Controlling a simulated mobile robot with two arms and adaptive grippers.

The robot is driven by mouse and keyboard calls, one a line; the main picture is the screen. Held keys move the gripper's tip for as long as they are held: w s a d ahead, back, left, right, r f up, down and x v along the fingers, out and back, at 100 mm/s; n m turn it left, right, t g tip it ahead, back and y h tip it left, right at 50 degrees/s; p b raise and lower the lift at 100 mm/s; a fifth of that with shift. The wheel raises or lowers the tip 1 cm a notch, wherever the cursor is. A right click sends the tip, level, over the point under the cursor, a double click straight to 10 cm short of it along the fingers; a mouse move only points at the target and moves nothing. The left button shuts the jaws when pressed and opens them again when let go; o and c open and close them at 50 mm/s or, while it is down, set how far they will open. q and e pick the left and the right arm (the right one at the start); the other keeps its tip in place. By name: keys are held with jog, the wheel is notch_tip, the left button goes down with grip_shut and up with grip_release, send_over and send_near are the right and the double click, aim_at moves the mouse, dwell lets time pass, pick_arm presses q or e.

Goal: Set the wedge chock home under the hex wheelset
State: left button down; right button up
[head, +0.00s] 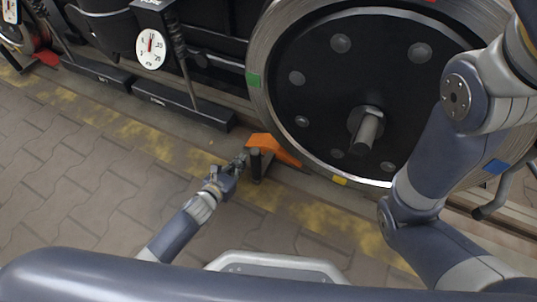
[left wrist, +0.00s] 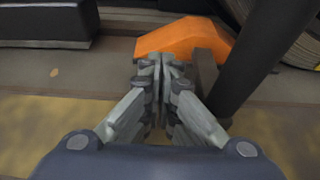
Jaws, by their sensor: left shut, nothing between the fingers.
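The orange wedge chock (head: 284,152) sits on the ground at the lower left of the big wheel of the hex wheelset (head: 335,85), its low end toward the rim. I cannot tell if they touch. A dark upright post stands at the chock's near side. My left gripper (head: 243,160) is shut and empty just left of the chock. In the left wrist view the closed fingertips (left wrist: 163,62) are at the near edge of the orange chock (left wrist: 190,37), partly covering it. I cannot tell whether they touch it. My right gripper is out of view.
Dark blocks (head: 183,106) lie along the wheels at the left, near a round white dial (head: 151,49). Another wheel (head: 20,35) shows at far left. A worn yellow line (head: 140,135) crosses the paving, which is clear at lower left.

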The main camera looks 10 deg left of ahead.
pick_arm(q)
jog(key=shift+s+d, duration=0.25)
jog(key=shift+d, duration=0.35)
dwell(0.6)
